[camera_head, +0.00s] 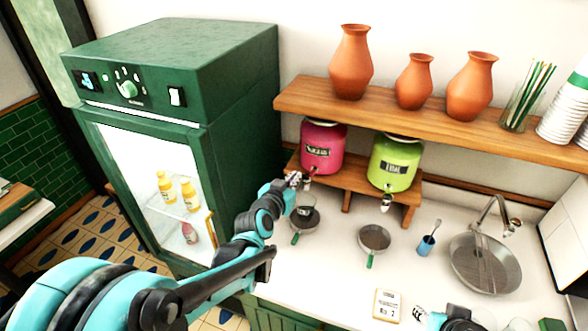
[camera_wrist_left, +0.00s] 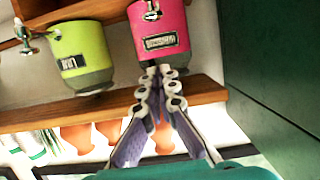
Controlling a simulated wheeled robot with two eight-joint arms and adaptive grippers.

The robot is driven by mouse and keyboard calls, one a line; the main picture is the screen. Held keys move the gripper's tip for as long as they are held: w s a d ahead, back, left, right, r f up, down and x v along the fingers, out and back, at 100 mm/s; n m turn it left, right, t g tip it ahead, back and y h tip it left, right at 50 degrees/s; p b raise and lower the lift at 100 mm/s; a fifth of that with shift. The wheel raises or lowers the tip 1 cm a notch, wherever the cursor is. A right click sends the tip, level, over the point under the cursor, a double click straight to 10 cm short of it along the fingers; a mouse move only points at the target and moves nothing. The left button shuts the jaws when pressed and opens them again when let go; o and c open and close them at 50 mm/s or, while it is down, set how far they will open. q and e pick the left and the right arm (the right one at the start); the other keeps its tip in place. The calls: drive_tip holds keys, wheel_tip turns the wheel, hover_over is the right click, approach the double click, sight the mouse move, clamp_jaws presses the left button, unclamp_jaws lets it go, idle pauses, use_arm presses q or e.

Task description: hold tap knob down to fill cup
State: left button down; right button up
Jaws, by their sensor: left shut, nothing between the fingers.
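The pink dispenser (camera_head: 322,148) stands on the small wooden stand under the shelf; its metal tap (camera_head: 307,184) sticks out at the front. It also shows in the upside-down left wrist view (camera_wrist_left: 172,20), with the tap (camera_wrist_left: 152,9) at the top edge. A clear cup (camera_head: 305,205) is below this tap, over a round strainer with a green handle (camera_head: 295,238). My left gripper (camera_head: 295,179) is shut and empty, just left of the tap; I cannot tell whether it touches the knob. My right gripper (camera_head: 420,315) is at the bottom edge, partly cut off.
A lime-green dispenser (camera_head: 396,162) with its own tap (camera_head: 386,203) stands to the right, above a second strainer (camera_head: 374,239). The green fridge (camera_head: 185,90) is close on the left. A blue brush holder (camera_head: 427,245), sink (camera_head: 484,264) and card (camera_head: 387,305) occupy the counter.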

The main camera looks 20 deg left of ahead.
idle(0.3)
use_arm(q)
hover_over(306, 179)
wheel_tip(306, 179, down, 3)
drive_tip(key=shift+s+a+f+b, duration=0.1)
drive_tip(key=shift+f+b, duration=0.15)
drive_tip(key=shift+f, duration=0.35)
drive_tip(key=shift+s+f+b, duration=0.15)
drive_tip(key=shift+f+b, duration=0.1)
drive_tip(key=shift+f, duration=0.4)
drive_tip(key=shift+s+a+f+b, duration=0.1)
drive_tip(key=shift+f+b, duration=0.15)
drive_tip(key=shift+f, duration=0.35)
wheel_tip(306, 179, down, 2)
drive_tip(key=shift+d+b, duration=0.1)
drive_tip(key=shift+b, duration=1.05)
drive_tip(key=shift+s+r, duration=0.1)
idle(1.8)
